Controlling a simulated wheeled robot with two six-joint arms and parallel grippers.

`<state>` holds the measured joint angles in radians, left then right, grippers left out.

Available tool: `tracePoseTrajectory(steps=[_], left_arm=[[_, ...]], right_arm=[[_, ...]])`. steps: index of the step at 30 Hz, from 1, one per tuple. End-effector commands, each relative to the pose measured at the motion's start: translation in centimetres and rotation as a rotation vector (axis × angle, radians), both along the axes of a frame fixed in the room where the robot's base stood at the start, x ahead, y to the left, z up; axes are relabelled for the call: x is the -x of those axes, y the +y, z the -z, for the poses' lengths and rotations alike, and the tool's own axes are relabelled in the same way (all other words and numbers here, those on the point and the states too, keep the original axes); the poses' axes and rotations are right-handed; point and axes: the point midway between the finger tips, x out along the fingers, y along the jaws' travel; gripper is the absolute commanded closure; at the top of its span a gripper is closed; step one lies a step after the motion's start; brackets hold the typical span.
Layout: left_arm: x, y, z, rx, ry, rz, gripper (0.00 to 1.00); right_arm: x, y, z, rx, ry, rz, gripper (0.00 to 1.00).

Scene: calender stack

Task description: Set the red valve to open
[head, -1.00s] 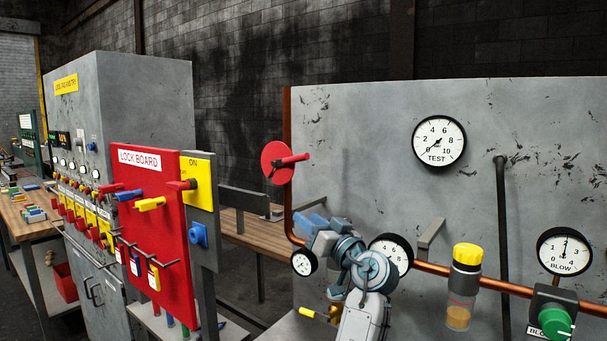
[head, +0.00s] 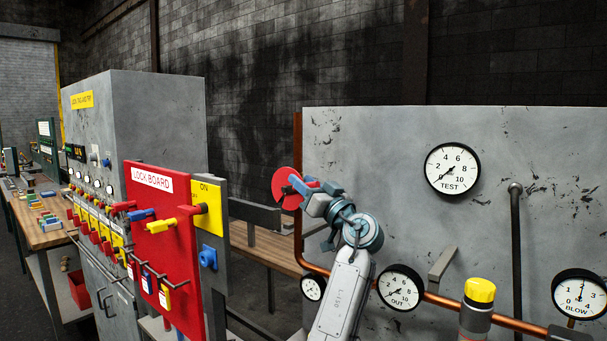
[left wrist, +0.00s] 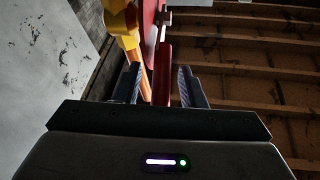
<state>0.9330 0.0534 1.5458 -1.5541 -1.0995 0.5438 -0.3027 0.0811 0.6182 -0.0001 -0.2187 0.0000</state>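The red valve (head: 286,188) is a round red disc with a red lever, at the top of the copper pipe on the left edge of the grey panel. My left gripper (head: 302,187) is at the valve and partly covers its lever in the head view. In the left wrist view, the red lever (left wrist: 162,75) lies between the two fingers of my left gripper (left wrist: 160,85). The fingers stand apart, with a gap on each side of the lever. The disc (left wrist: 149,22) shows edge-on beyond it. My right gripper is not in view.
A red lock board (head: 160,250) with yellow and blue handles stands left of my arm. The grey panel (head: 400,150) carries a TEST gauge (head: 452,168), an OUT gauge (head: 400,288) and a BLOW gauge (head: 579,294). The copper pipe (head: 318,269) runs below. A yellow part (left wrist: 125,25) is beside the disc.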

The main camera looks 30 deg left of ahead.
Motion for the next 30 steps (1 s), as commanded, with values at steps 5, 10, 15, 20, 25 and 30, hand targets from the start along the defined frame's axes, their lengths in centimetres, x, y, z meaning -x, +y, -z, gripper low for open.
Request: tracePoseTrajectory(steps=[5,10,15,20,25,30], left_arm=[[-0.2,0.7,-0.3,0.000,0.000,-0.001,0.63],[-0.2,0.7,-0.3,0.000,0.000,0.000,0.63],[-0.2,0.7,-0.3,0.000,0.000,0.000,0.87],[-0.2,0.7,-0.3,0.000,0.000,0.000,1.00],[-0.2,0.8,-0.3,0.004,0.000,0.000,1.00],[-0.1,1.4,-0.6,0.038,0.001,0.000,1.00]], right_arm=[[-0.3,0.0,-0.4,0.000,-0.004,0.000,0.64],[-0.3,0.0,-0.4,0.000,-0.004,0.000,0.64],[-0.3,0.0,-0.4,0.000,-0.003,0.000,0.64],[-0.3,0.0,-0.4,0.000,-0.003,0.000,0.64],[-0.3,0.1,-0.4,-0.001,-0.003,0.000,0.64],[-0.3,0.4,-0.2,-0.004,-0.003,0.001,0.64]])
